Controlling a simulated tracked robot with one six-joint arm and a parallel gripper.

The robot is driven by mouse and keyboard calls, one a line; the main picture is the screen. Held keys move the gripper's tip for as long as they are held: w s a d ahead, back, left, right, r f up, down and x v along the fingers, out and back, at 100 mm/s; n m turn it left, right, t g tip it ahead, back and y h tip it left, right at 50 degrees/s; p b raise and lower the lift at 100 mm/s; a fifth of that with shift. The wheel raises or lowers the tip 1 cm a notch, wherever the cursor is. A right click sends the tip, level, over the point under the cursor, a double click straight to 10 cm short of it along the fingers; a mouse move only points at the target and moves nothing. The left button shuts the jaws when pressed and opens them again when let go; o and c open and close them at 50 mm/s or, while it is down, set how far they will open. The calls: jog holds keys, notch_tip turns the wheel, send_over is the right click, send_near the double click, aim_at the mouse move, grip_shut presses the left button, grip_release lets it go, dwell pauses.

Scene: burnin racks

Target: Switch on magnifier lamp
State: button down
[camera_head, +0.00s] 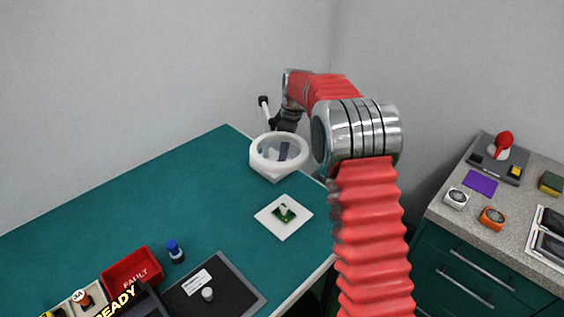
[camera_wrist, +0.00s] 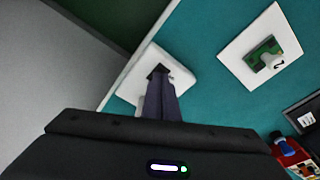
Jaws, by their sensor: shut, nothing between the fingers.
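The magnifier lamp (camera_head: 262,166) is a white ring with a clear lens over a white base, at the far right corner of the green bench. My gripper (camera_head: 284,151) reaches down behind it, and its dark fingers show through the lens. In the wrist view my gripper (camera_wrist: 159,74) is shut and empty, its tips over the lamp's white base (camera_wrist: 182,76). I cannot tell whether they touch it. The lamp's switch cannot be made out.
A white card (camera_head: 272,225) with a green circuit board (camera_head: 284,212) lies in front of the lamp. A dark mat (camera_head: 237,290), a blue-capped bottle (camera_head: 175,252) and a red FAULT bin (camera_head: 131,271) are nearer. Walls stand close behind. A grey counter (camera_head: 450,223) is at right.

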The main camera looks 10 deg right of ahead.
jog(key=shift+f, duration=0.45)
dwell(0.4)
jog(key=shift+r, duration=0.15)
notch_tip(320, 180, up, 7)
dwell(1.1)
dwell(0.3)
